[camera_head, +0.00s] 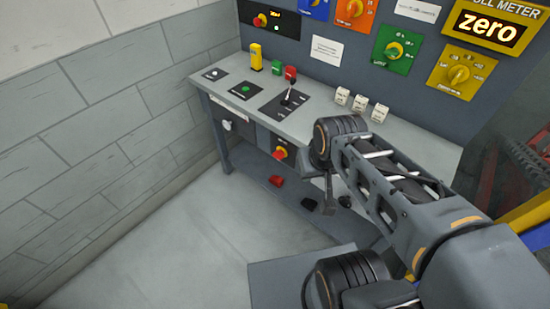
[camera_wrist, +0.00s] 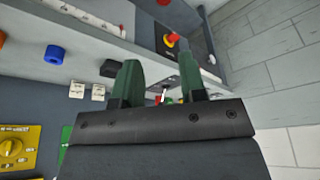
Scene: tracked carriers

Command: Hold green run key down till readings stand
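A yellow meter (camera_head: 490,29) at the upper right reads "zero".
A lever (camera_head: 287,97) stands on a plate right of the key. Yellow (camera_head: 256,57), green (camera_head: 277,66) and red (camera_head: 291,73) blocks stand behind. A red knob (camera_head: 280,153) juts from the desk front, also in the wrist view (camera_wrist: 172,40). Open floor (camera_head: 190,230) lies left.

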